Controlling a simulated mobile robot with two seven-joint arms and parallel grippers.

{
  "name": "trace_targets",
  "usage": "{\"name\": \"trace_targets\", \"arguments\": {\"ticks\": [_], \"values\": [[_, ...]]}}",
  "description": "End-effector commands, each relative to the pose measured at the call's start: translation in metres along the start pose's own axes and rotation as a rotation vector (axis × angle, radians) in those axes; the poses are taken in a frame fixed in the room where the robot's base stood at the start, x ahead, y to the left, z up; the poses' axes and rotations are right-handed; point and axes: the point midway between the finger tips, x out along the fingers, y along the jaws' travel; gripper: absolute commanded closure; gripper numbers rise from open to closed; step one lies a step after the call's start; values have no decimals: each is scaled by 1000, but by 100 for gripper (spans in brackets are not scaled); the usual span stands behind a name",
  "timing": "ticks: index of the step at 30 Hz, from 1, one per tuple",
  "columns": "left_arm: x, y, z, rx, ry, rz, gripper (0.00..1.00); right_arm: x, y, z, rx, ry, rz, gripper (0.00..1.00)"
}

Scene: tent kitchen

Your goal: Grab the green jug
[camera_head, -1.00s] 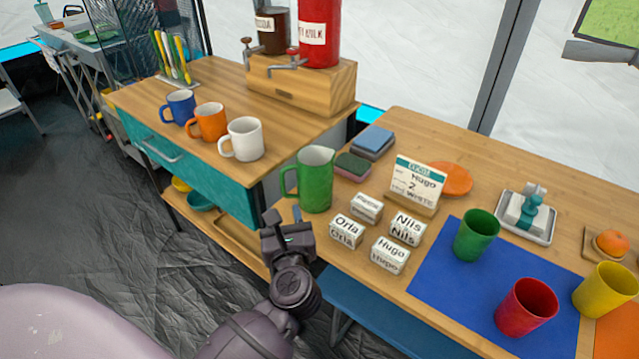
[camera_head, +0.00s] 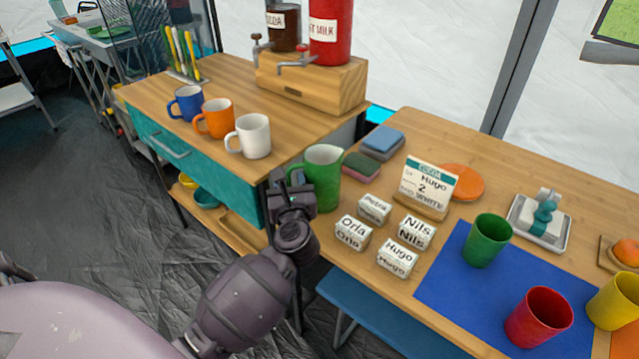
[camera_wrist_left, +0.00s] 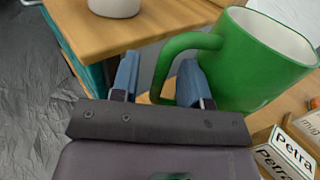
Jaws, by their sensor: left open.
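The green jug (camera_head: 323,174) stands upright on the near left end of the right-hand wooden table. My left gripper (camera_head: 288,180) is at the jug's handle side, partly covering the handle in the head view. In the left wrist view the jug (camera_wrist_left: 258,62) is at the upper right, and its handle (camera_wrist_left: 178,62) reaches down between the two blue fingertips of my left gripper (camera_wrist_left: 158,80). The fingers are apart, one on each side of the handle, and not closed on it. The right gripper is not in view.
Name blocks (camera_head: 375,208) and a cocoa sign (camera_head: 428,185) stand right of the jug, sponges (camera_head: 361,166) behind it. A green cup (camera_head: 487,240) is on a blue mat (camera_head: 455,283). The side counter holds a white mug (camera_head: 250,137) close to the jug.

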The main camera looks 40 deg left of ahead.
Motion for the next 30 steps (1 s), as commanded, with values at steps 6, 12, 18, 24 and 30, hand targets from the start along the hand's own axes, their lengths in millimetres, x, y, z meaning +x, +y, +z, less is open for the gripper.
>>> {"name": "trace_targets", "arguments": {"ticks": [6,12,18,24,30], "values": [[4,0,0,-1,1,0,58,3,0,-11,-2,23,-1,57],[4,0,0,-1,1,0,77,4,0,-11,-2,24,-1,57],[3,0,0,-1,0,0,100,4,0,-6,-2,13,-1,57],[3,0,2,-3,-2,-1,100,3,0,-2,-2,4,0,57],[3,0,2,-3,-1,0,100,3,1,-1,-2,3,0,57]]}}
